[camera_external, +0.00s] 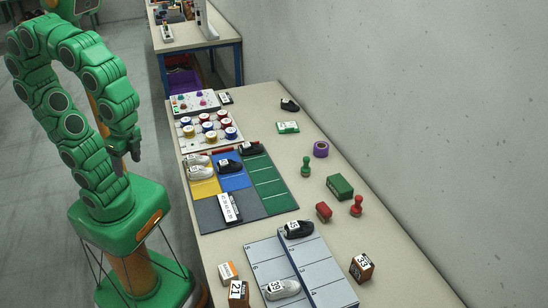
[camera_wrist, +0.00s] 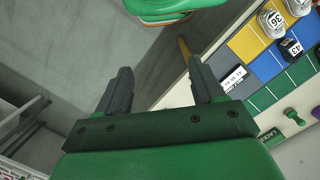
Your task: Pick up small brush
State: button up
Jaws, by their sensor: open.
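The red block is not seen in the wrist view. My gripper (camera_external: 136,155) hangs left of the table, beside its long edge and well away from both blocks. In the wrist view my gripper (camera_wrist: 160,78) has its two fingers wide apart with nothing between them, over the grey floor.
The table (camera_external: 415,275) holds a coloured mat (camera_external: 270,185) with shoes, a grey numbered board (camera_external: 325,270) with shoes, and a tray of round tins (camera_external: 184,141). A wall runs behind.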

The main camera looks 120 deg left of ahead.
jog(key=w+a+r+n+t+h, duration=0.1)
jog(key=w+a+n+t+h, duration=0.2)
jog(key=w+n, duration=0.8)
jog(key=w+a+r+n+t+h, duration=0.1)
jog(key=w+a+n+h, duration=0.25)
jog(key=w, duration=1.65)
jog(key=w+a+f+n+t+h, duration=0.1)
jog(key=w+a+n+t, duration=0.5)
jog(key=a, duration=0.9)
jog(key=w+a+f+n+t, duration=0.1)
jog(key=w+a+n+t, duration=0.1)
jog(key=w+a+n, duration=0.95)
jog(key=m, duration=0.4)
send_near(325, 215)
jog(key=f, duration=0.1)
jog(key=a+f, duration=0.1)
jog(key=f, duration=0.1)
jog(key=shift+w+a+f, duration=0.3)
jog(key=shift+w+a, duration=0.05)
jog(key=shift+w, duration=0.05)
jog(key=shift+w+d+f+t+h, duration=0.15)
jog(key=shift+w+f+t+h, duration=0.1)
jog(key=shift+f+t, duration=0.1)
jog(key=shift+x, duration=3.65)
jog(key=shift+s+d+f, duration=0.1)
jog(key=shift+s, duration=0.05)
